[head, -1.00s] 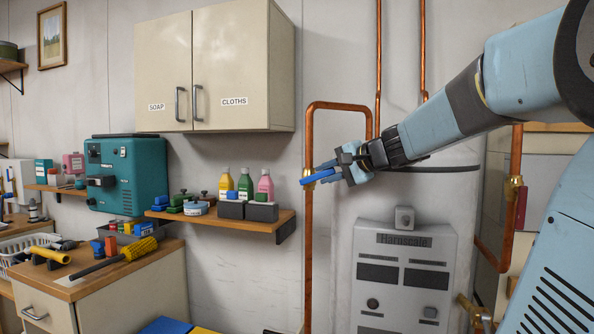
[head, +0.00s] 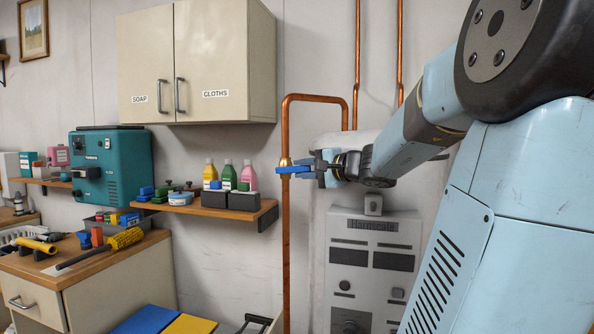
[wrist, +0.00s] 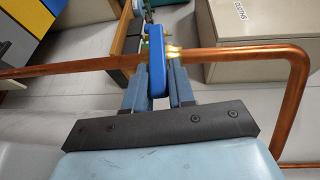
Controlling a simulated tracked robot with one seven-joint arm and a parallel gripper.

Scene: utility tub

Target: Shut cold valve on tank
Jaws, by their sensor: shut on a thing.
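The cold valve has a blue lever handle (head: 293,169) on a brass body (head: 285,162) set in a vertical copper pipe, left of the grey tank (head: 368,228). In the head view the handle lies roughly level, across the pipe. My gripper (head: 321,168) reaches it from the right and is shut on the handle. In the wrist view the blue handle (wrist: 156,62) sits between my two fingers (wrist: 158,92), with the brass body (wrist: 173,53) and copper pipe just beyond. The handle hides part of the valve body there.
A wooden shelf (head: 205,206) with bottles stands left of the pipe, below a cream cabinet (head: 200,62). More copper pipes (head: 357,50) rise above the tank. A workbench (head: 90,268) with tools is at lower left. Bare wall lies between shelf and pipe.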

